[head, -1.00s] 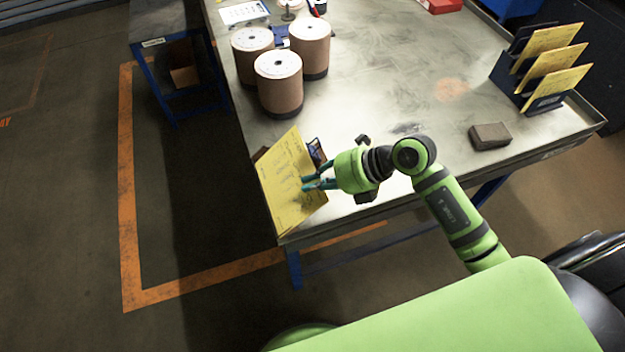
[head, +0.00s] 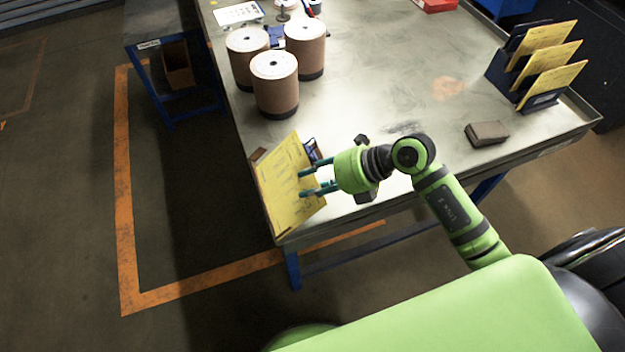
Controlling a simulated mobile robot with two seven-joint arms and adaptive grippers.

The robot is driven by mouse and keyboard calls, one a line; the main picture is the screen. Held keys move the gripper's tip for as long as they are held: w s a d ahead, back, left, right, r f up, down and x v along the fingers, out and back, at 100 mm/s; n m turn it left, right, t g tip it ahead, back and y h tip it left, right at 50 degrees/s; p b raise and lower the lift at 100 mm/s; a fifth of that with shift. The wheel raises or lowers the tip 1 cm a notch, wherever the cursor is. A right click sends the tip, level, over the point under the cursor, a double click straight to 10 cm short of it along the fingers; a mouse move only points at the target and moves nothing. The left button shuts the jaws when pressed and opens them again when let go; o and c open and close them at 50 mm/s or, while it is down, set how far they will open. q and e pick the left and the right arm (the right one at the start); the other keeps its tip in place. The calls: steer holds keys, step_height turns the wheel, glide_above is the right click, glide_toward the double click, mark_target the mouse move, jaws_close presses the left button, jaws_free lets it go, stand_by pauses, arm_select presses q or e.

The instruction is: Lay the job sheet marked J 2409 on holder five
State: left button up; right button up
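A yellow job sheet (head: 285,185) with handwriting too small to read stands tilted at the table's near left corner. A dark holder (head: 313,151) shows partly behind its right edge; most of it is hidden and I cannot read a number. My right gripper (head: 303,183) is at the sheet's right side with its two teal fingers spread apart. It is open, and the fingertips are close to the sheet; I cannot tell whether they touch it. My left gripper is not in view.
Three brown cylinders with white tops (head: 275,88) stand behind the sheet. A dark rack (head: 542,101) with several yellow sheets stands at the right. A grey-brown block (head: 487,133) lies near the front edge. The middle of the metal table (head: 390,75) is clear.

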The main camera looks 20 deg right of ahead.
steer(key=v, duration=1.1)
steer(key=shift+s+d+r, duration=0.15)
steer(key=shift+d+r, duration=0.05)
steer(key=shift+d, duration=0.1)
